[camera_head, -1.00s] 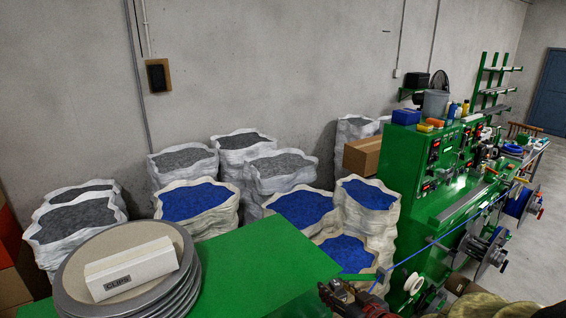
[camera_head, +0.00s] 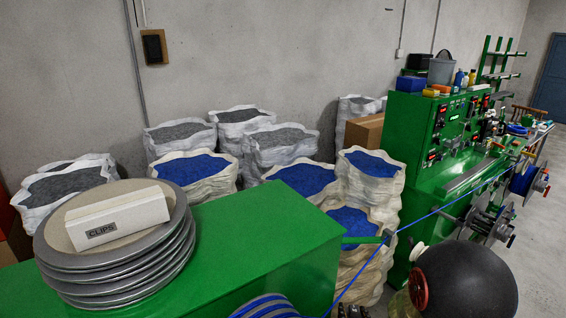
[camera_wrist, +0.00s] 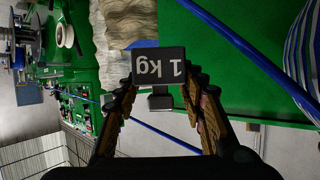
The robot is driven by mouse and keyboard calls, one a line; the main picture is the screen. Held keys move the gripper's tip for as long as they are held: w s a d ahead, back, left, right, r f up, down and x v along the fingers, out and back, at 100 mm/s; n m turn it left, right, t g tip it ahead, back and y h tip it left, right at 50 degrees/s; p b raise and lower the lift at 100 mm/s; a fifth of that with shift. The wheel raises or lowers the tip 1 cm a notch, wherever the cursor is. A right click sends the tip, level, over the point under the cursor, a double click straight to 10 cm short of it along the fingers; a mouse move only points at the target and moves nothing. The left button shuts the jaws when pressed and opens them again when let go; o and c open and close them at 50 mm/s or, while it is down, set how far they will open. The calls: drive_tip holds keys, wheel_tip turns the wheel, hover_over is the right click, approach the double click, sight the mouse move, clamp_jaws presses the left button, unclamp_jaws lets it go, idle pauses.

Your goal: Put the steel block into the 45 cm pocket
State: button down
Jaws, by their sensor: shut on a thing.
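The steel block, a dark block marked "1 kg" (camera_wrist: 158,66), is at the middle of the wrist view, its lettering upside down. My gripper (camera_wrist: 161,84) is shut on it, with one brown-and-black finger on each side. A smaller dark piece shows just below the block between the fingers. The block is held up, with the green surface and a pale sack behind it. In the head view the block cannot be made out; only small dark tips show at the bottom edge. I cannot identify the 45 cm pocket in either view.
A blue cable (camera_head: 437,211) runs from the green machine (camera_head: 415,130) down past a green bracket. A blue-striped reel (camera_head: 265,306) is at the bottom. The green cabinet top (camera_head: 250,235) carries stacked discs (camera_head: 60,262) and a CLIPS box (camera_head: 117,216). Sacks (camera_head: 365,180) stand behind.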

wheel_tip(320, 180, down, 12)
drive_tip(key=s+a+b, duration=0.2)
drive_tip(key=b, duration=0.3)
drive_tip(key=shift+s+a+b, duration=0.15)
drive_tip(key=shift+a+b, duration=0.05)
drive_tip(key=shift+b, duration=0.2)
drive_tip(key=shift+s, duration=0.1)
